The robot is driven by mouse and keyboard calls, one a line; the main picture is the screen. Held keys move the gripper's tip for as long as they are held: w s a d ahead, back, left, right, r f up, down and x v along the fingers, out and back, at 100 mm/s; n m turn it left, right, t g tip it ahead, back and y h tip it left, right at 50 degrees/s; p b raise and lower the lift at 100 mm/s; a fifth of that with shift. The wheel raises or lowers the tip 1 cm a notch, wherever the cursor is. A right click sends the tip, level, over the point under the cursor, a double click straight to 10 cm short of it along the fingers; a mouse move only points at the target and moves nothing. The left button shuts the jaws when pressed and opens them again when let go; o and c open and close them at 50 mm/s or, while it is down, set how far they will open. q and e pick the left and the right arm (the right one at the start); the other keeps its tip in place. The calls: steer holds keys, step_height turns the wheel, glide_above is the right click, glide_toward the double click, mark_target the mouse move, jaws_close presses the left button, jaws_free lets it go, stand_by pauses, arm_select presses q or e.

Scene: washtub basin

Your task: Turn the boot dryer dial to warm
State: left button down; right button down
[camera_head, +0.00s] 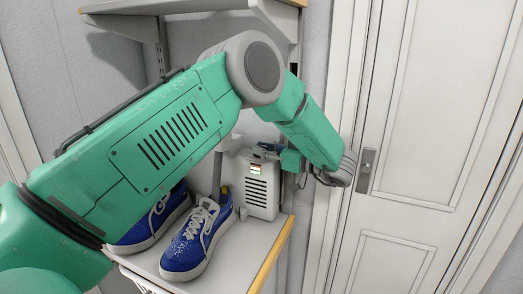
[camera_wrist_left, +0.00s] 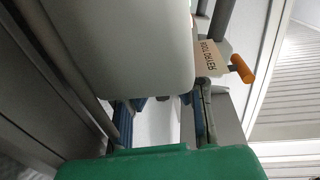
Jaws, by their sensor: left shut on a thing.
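The boot dryer (camera_head: 258,190) is a white upright box with dark vent slots, standing on the shelf at its right end. A small panel with red and green marks (camera_head: 256,169) shows near its top. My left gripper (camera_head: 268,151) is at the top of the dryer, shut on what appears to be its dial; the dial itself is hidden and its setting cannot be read. In the left wrist view, the gripper's fingers (camera_wrist_left: 165,112) reach up on both sides of a gap, partly covered by a large pale rounded body. My right gripper is not in view.
Blue shoes (camera_head: 192,245) stand on the shelf (camera_head: 243,268) left of the dryer. A white door (camera_head: 430,130) with a metal handle (camera_head: 367,168) is close to my left wrist. The left wrist view shows a lettered card (camera_wrist_left: 207,55) and an orange rod (camera_wrist_left: 242,68).

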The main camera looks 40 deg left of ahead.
arm_select(q)
steer(key=shift+w+d+r, duration=0.1)
steer(key=shift+r, duration=0.1)
steer(key=c, duration=1.6)
jaws_free()
steer(key=shift+m+t, duration=0.3)
steer(key=shift+t, duration=0.1)
